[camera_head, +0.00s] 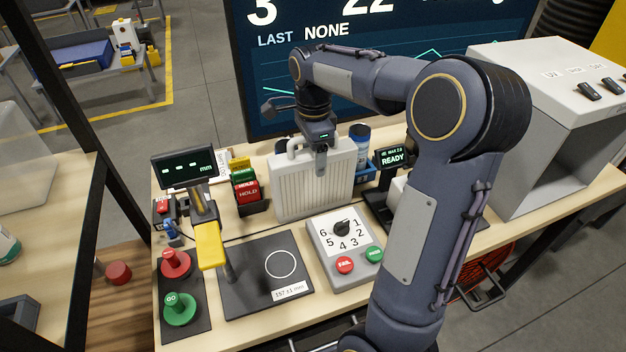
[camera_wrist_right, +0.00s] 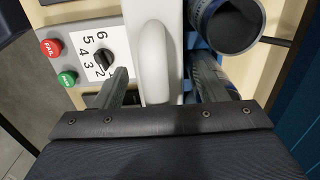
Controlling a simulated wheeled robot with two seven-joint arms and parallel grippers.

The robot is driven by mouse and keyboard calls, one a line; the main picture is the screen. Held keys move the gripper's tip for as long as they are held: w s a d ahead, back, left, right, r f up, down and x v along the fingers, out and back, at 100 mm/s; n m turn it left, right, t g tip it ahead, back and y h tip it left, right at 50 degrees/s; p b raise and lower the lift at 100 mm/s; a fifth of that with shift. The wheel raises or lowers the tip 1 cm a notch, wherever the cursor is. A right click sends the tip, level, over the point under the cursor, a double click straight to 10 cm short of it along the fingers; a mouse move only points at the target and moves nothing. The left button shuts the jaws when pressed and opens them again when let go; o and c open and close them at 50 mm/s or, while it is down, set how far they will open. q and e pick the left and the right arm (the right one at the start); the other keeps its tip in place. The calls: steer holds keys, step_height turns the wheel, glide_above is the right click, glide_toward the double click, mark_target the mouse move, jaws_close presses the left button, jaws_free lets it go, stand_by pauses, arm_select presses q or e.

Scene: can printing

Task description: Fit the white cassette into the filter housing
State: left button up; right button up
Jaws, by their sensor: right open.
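The white cassette (camera_head: 300,190) is a ribbed upright panel with a handle on top, standing at the back middle of the bench. My right gripper (camera_head: 321,168) is over its top, jaws open. In the right wrist view the cassette's pale handle (camera_wrist_right: 156,60) lies between the two open fingers of my right gripper (camera_wrist_right: 165,88), with a gap on at least the left side. No part is clearly marked as the filter housing; a large grey box (camera_head: 520,150) with an open front stands at the right, and I cannot tell whether it is the housing. My left gripper is not in view.
A dial box (camera_head: 342,245) with red and green buttons stands in front of the cassette. Left of it are a dark plate (camera_head: 270,285) and a gauge with yellow arm (camera_head: 209,245). Red and green HOLD blocks (camera_head: 246,190), a blue-banded can (camera_head: 359,140) and a READY display (camera_head: 393,158) stand close by.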

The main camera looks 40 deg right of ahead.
jaws_close()
stand_by(0.5)
steer(key=shift+r, duration=0.1)
steer(key=shift+r, duration=0.95)
steer(key=s+a+r+b, duration=0.2)
steer(key=s+a+r, duration=0.1)
steer(key=s+r, duration=0.8)
steer(key=shift+s+a, duration=0.25)
steer(key=shift+s, duration=1.05)
steer(key=shift+f, duration=0.1)
